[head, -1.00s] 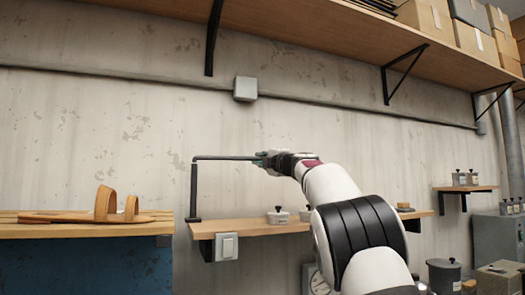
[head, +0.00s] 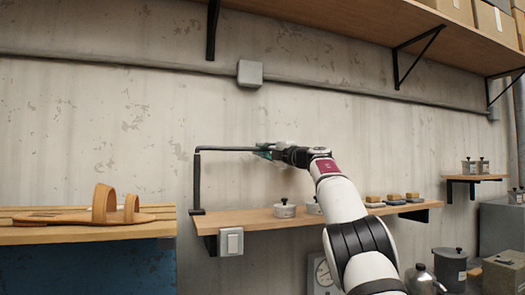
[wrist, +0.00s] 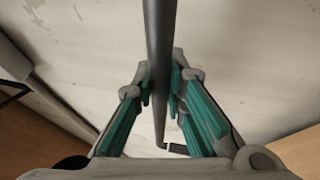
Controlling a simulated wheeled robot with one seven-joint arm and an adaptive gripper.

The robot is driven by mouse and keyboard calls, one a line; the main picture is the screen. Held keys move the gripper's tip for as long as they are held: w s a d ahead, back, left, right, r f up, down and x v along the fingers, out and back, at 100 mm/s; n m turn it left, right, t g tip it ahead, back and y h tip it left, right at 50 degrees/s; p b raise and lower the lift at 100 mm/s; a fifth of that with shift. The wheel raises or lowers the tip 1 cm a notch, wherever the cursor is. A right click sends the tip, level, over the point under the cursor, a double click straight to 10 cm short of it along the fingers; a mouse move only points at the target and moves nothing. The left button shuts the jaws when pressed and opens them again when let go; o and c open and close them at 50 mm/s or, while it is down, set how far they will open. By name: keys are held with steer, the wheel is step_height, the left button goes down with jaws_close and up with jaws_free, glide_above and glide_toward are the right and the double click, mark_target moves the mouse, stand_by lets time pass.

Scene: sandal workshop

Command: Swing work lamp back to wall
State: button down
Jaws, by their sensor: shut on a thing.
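The work lamp's thin dark arm (head: 224,149) reaches right from the top of an upright post (head: 196,182) at the left end of a wall shelf. My gripper (head: 265,151) is shut on the lamp arm near its right end, in front of the wall. In the wrist view the dark bar (wrist: 160,35) passes between the teal finger pads of my gripper (wrist: 161,88), with a short bent piece (wrist: 174,149) showing lower down. The lamp's head cannot be made out.
The wall shelf (head: 262,217) holds lidded pots (head: 284,209) and several brushes or blocks (head: 392,199). A light switch (head: 231,242) is below it. A bench (head: 90,234) with a sandal (head: 110,208) is at left. An upper shelf (head: 310,25) with brackets runs overhead.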

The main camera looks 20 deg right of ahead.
mark_target(265, 150)
steer(key=shift+a+r, duration=0.1)
steer(key=c, duration=1.6)
jaws_free()
steer(key=shift+w, duration=0.1)
steer(key=shift+s+d+f, duration=0.2)
steer(key=shift+s+d, duration=0.25)
steer(key=shift+s, duration=0.1)
steer(key=shift+v, duration=1.1)
steer(key=v, duration=0.8)
steer(key=shift+s+f, duration=0.2)
steer(key=shift+s, duration=0.05)
steer(key=shift+a+r, duration=0.1)
